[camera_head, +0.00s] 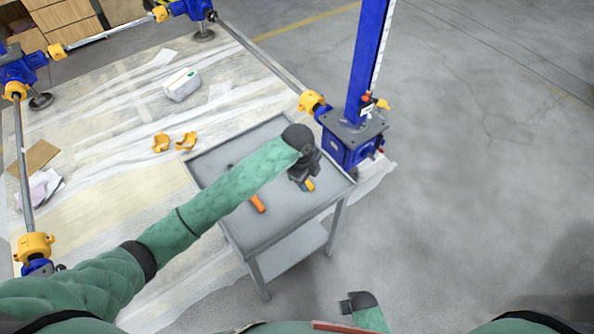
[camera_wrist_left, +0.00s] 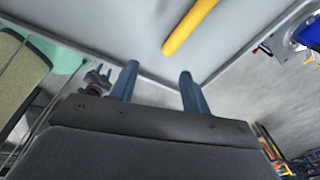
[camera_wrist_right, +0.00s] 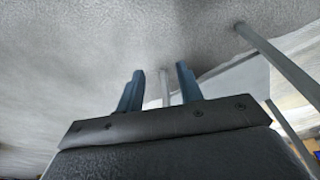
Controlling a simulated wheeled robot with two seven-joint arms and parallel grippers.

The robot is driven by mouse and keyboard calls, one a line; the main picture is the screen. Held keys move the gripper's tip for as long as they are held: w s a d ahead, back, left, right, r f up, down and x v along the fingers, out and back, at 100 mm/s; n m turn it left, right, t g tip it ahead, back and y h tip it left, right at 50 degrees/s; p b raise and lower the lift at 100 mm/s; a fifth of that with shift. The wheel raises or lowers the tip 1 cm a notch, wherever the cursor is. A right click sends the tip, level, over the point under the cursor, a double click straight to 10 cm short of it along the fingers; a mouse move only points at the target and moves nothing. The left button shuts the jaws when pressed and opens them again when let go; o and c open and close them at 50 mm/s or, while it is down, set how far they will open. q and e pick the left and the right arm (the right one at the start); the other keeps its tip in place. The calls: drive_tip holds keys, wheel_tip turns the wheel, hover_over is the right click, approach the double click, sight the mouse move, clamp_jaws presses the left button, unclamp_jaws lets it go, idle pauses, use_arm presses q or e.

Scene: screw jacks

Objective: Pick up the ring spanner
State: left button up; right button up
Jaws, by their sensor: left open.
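A yellow bar (camera_wrist_left: 190,27) lies on the grey trolley top in the left wrist view, ahead of my left gripper (camera_wrist_left: 158,70). It may be the ring spanner; no ring end shows. A short yellow piece, likely the same bar, shows in the head view (camera_head: 310,186), partly hidden by my left gripper (camera_head: 303,176). My left gripper is over the trolley's right part, with fingers apart and nothing between them. My right gripper (camera_wrist_right: 160,69) is open and empty, away from the trolley top; its arm shows at the bottom of the head view.
The grey trolley (camera_head: 227,155) has a raised rim and a lower shelf. An orange handle (camera_head: 258,203) lies on it. A blue screw jack (camera_head: 350,140) stands close behind its right corner. Yellow clamps (camera_head: 175,142) and a white package (camera_head: 182,85) lie on the sheeted floor. Floor at right is clear.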

use_arm(q)
drive_tip(key=w+a+m, duration=0.1)
drive_tip(key=w, duration=0.1)
drive_tip(key=w+a+m+y, duration=0.1)
drive_tip(key=w, duration=0.2)
drive_tip(key=w+a+r+m+y, duration=0.1)
drive_tip(key=w+m, duration=0.1)
drive_tip(key=w, duration=0.1)
drive_tip(key=shift+a, duration=0.25)
drive_tip(key=shift+w+a+f, duration=0.1)
drive_tip(key=shift+f, duration=0.2)
wheel_tip(320, 180, down, 2)
drive_tip(key=shift+f+p, duration=0.1)
drive_tip(key=shift+p, duration=0.5)
drive_tip(key=f+p, duration=0.1)
drive_tip(key=f, duration=0.1)
drive_tip(key=f+p, duration=0.1)
drive_tip(key=f, duration=0.1)
drive_tip(key=shift+w+p, duration=0.3)
drive_tip(key=shift+p, duration=0.05)
drive_tip(key=shift+f, duration=0.5)
use_arm(e)
drive_tip(key=s+d+f, duration=0.3)
drive_tip(key=s+f, duration=0.6)
drive_tip(key=f, duration=0.5)
drive_tip(key=shift+s+d+f, duration=0.2)
drive_tip(key=shift+s+f, duration=0.1)
drive_tip(key=shift+f, duration=0.05)
